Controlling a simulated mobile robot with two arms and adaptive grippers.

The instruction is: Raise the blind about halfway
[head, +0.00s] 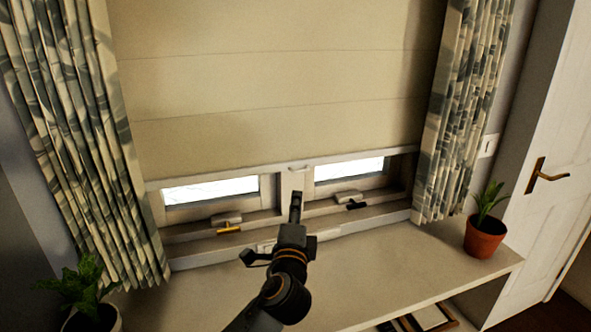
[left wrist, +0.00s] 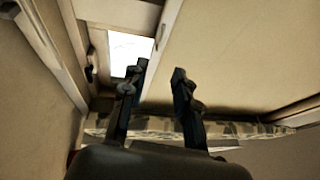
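The cream blind (head: 275,85) hangs low over the window in the head view, with its pale bottom rail (head: 225,178) just above the sill. Narrow strips of bright window glass (head: 210,191) show below it. A small handle (head: 299,168) sits at the middle of the rail. My left gripper (head: 296,203) points up just below this handle and looks apart from it. In the left wrist view, the left gripper's two fingers (left wrist: 160,73) are spread with nothing between them. The blind (left wrist: 225,50) fills the right side there. My right gripper is not in view.
Patterned curtains (head: 75,130) hang on both sides of the window. A yellow window latch (head: 229,230) and a black one (head: 356,205) are on the lower frame. Potted plants stand at the left (head: 85,295) and on the right of the shelf (head: 484,238). A white door (head: 550,150) is at right.

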